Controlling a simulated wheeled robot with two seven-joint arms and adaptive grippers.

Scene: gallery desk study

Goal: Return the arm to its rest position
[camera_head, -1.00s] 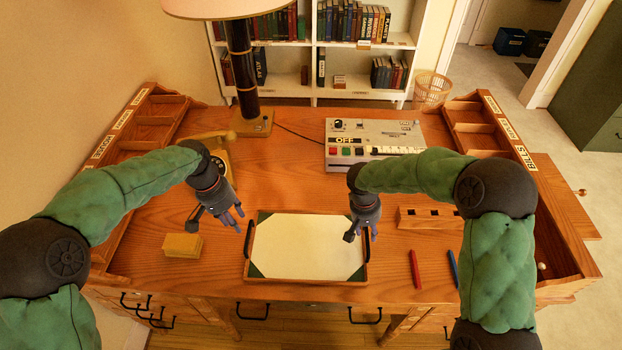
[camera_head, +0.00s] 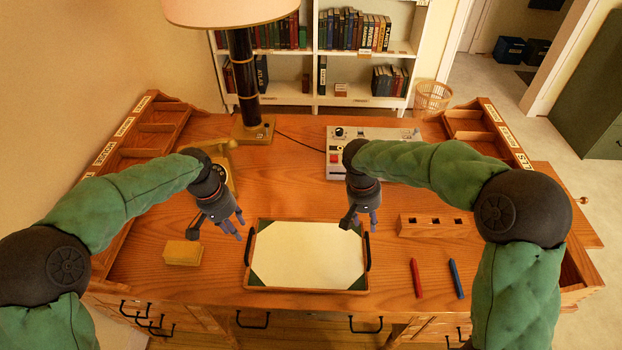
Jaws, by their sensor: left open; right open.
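My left gripper (camera_head: 216,231) is open and empty above the desk, between a yellow block (camera_head: 182,254) and a tray (camera_head: 250,282) with a pale sheet and green corners. My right gripper (camera_head: 358,224) is open and empty above the tray's upper right corner. Both arms are green with dark joints and come in from the sides. The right forearm hides part of a grey device (camera_head: 333,171) with buttons. The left wrist hides part of a brass-coloured telephone-like object (camera_head: 232,180).
A lamp (camera_head: 243,80) stands at the desk's back. Labelled compartments (camera_head: 150,128) line both sides. A wooden block with holes (camera_head: 432,225), a red stick (camera_head: 416,278) and a blue stick (camera_head: 456,279) lie at the right. The desk (camera_head: 300,200) is bare between the grippers.

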